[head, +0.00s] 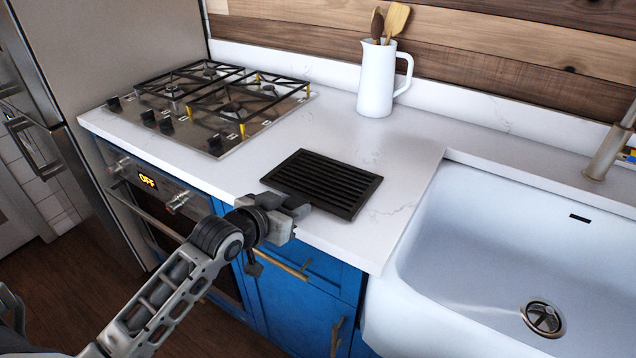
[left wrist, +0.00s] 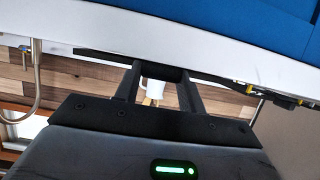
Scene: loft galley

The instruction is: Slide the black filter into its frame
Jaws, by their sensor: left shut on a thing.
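The black filter (head: 322,182) is a flat, slatted rectangle. In the head view it appears over the white counter between the cooktop and the sink, near the front edge. I cannot tell whether it rests on the counter or is held slightly above it. My left gripper (head: 298,207) is at the filter's front edge and is shut on it. In the left wrist view the gripper's fingers (left wrist: 160,76) meet the filter (left wrist: 97,52), which shows edge-on as a thin dark strip. I cannot make out the filter's frame in either view. My right gripper is not in view.
A gas cooktop (head: 215,100) lies left of the filter. A white pitcher (head: 376,80) with wooden utensils stands at the back. The white sink (head: 480,255) is at the right, with a faucet (head: 607,150). The counter (head: 345,140) behind the filter is clear.

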